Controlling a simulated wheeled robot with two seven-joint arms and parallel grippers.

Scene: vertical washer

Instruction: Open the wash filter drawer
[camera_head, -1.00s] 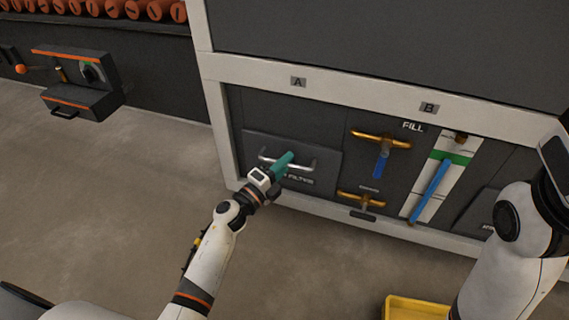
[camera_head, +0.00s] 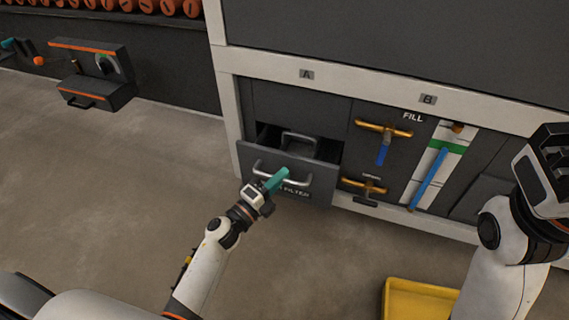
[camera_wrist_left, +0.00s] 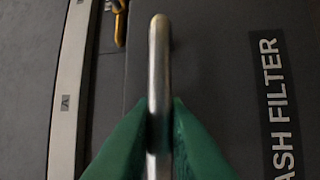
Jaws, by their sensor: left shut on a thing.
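The wash filter drawer (camera_head: 307,183) is a dark grey front at the lower left of the machine, with a metal bar handle. It stands partly pulled out, and a dark inside with a second grey handle (camera_head: 300,137) shows behind its front. My left gripper (camera_head: 276,179), with green fingers, is shut on the drawer handle (camera_head: 297,181). In the left wrist view the handle bar (camera_wrist_left: 158,75) runs between the green fingers, beside the WASH FILTER label (camera_wrist_left: 279,105). My right gripper (camera_head: 553,165) is at the right edge; its fingertips are not clearly shown.
Right of the drawer are brass valves with a blue lever (camera_head: 383,154) and a gauge strip with a blue bar (camera_head: 428,178). A yellow tray (camera_head: 418,300) lies on the floor at the bottom. The floor left of the drawer is clear.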

